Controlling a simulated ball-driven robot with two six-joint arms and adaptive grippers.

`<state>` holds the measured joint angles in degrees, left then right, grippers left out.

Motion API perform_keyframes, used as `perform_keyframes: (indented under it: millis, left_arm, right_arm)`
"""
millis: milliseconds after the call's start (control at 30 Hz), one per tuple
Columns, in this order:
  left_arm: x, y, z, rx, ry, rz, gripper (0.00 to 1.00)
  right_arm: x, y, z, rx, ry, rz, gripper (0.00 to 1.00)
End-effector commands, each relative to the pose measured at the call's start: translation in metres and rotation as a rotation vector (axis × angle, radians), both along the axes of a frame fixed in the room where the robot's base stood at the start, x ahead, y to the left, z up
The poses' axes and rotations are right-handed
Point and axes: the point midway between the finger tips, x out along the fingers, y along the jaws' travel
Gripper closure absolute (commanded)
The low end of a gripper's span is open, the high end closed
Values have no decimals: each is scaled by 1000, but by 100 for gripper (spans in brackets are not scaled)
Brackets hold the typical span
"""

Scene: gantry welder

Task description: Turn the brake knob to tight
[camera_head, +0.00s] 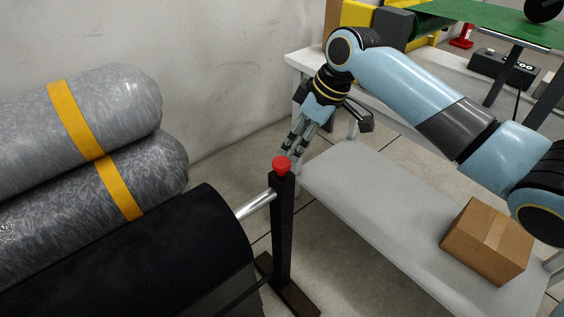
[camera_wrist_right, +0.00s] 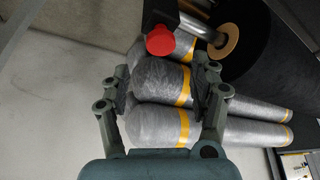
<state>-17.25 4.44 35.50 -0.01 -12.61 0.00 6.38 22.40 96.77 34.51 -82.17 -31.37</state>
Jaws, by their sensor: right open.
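The red brake knob (camera_head: 282,165) sits on top of a dark upright post (camera_head: 282,230) that carries the end of a metal shaft. It also shows in the right wrist view as a red knob (camera_wrist_right: 160,40), beyond and between the fingertips. My right gripper (camera_head: 292,150) is open and empty, pointing down just above and behind the knob in the head view. Its two fingers show in the right wrist view (camera_wrist_right: 162,85), spread apart with the knob not between the pads. I cannot tell whether a fingertip touches the knob. My left gripper is in neither view.
A large black roll (camera_head: 130,265) on the shaft and grey wrapped rolls with yellow bands (camera_head: 75,120) lie at left. A pale low bench (camera_head: 370,200) with a cardboard box (camera_head: 487,242) is at right. A wall stands behind.

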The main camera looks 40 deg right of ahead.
Motion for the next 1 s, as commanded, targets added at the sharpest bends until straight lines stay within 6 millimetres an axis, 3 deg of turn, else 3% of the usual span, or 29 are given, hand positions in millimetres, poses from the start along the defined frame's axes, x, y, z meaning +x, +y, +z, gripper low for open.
perform_keyframes:
  millis: [200, 400, 833, 1000]
  left_arm:
    - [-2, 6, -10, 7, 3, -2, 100]
    - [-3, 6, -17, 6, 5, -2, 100]
    - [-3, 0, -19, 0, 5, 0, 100]
    - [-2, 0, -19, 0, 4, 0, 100]
  right_arm:
    - [14, 11, -45, 3, 3, -3, 38]
    - [24, 17, -74, 1, 2, -5, 38]
    - [28, 19, -84, -1, 0, -4, 38]
    - [28, 19, -84, -1, 1, -4, 59]
